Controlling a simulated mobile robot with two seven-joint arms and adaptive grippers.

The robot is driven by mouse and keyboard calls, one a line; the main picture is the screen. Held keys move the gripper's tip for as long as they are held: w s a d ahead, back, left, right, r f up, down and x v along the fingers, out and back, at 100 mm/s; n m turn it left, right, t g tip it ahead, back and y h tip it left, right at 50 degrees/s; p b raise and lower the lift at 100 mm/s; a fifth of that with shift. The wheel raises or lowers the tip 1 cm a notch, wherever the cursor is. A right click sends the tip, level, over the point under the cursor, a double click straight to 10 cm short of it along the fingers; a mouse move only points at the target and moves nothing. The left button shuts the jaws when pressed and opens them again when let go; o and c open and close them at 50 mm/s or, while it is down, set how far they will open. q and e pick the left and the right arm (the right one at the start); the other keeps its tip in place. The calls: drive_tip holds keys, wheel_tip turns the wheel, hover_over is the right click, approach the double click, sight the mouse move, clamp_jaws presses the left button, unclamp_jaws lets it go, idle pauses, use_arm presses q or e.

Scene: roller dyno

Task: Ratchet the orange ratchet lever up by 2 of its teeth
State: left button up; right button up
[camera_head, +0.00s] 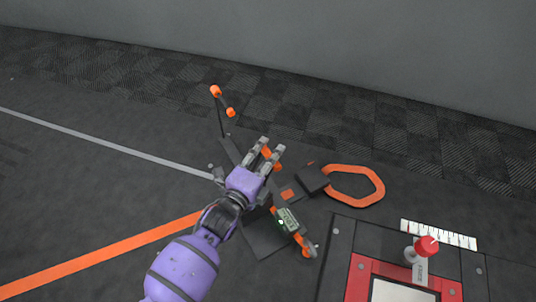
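My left gripper (267,149) reaches in over a dark device on the floor, with a gap between its fingers. An orange bar (270,157), perhaps the grip of the ratchet lever, shows partly between and behind the fingers; I cannot tell whether they touch it. The gripper and wrist hide much of the device. Another orange part with a small label plate (288,219) lies on the near side of the device, and an orange end (305,252) shows below it. My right gripper is not in view.
A thin dark post with orange knobs (215,91) rises behind the gripper. An orange ring (381,190) lies to the right beside a dark block (312,178). A red-framed panel with a red-topped stick (427,246) stands at lower right. The left floor is clear.

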use_arm(q)
clamp_jaws()
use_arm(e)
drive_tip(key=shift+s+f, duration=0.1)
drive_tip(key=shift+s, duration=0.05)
use_arm(q)
drive_tip(key=w+d+f+m+g+y+p, duration=0.1)
drive_tip(key=w+d+f+g+y, duration=0.1)
drive_tip(key=d+f, duration=0.3)
drive_tip(key=w+d+f+m+g+y+p, duration=0.1)
drive_tip(key=w+d+f+m+g+y, duration=0.1)
drive_tip(key=d+f, duration=0.3)
wheel_tip(320, 180, down, 4)
drive_tip(key=shift+w+r+g+y, duration=0.1)
drive_tip(key=shift+w+g+y, duration=0.5)
drive_tip(key=shift+w+g, duration=0.25)
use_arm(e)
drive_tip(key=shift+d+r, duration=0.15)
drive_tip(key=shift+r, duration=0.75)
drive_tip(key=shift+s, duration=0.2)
use_arm(q)
drive_tip(key=shift+o, duration=0.9)
unclamp_jaws()
drive_tip(key=shift+o, duration=0.2)
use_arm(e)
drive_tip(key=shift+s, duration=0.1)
